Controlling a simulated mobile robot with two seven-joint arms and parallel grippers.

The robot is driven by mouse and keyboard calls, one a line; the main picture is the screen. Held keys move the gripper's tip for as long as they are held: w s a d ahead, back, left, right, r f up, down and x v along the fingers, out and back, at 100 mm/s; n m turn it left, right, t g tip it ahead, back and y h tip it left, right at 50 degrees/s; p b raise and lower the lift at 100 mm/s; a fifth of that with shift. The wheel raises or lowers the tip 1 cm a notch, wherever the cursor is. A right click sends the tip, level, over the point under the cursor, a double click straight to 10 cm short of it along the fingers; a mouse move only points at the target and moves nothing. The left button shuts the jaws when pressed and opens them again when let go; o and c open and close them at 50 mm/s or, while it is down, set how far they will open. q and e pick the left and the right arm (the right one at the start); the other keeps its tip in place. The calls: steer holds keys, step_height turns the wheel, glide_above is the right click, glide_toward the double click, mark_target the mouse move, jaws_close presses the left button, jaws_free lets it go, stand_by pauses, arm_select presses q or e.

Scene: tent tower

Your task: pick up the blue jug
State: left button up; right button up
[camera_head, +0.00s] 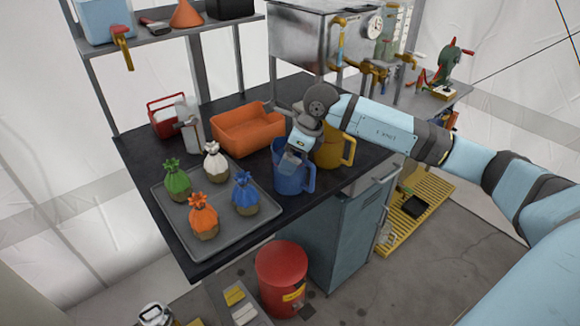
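The blue jug (294,184) stands upright near the front edge of the dark worktop, with its handle on the right side. My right arm reaches in from the right, and my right gripper (291,162) points down at the jug's mouth. The gripper and wrist cover part of the jug's rim. The fingertips are too small and hidden to tell whether they are open or touch the jug. My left gripper is not in view.
A yellow jug (331,153) stands close behind on the right. An orange bin (247,128) is behind. A grey tray (236,222) with several tied coloured sacks lies to the left. A red bin (282,280) stands on the floor below the worktop (193,267).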

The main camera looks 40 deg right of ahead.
steer(key=c, duration=0.6)
steer(key=shift+r, duration=0.15)
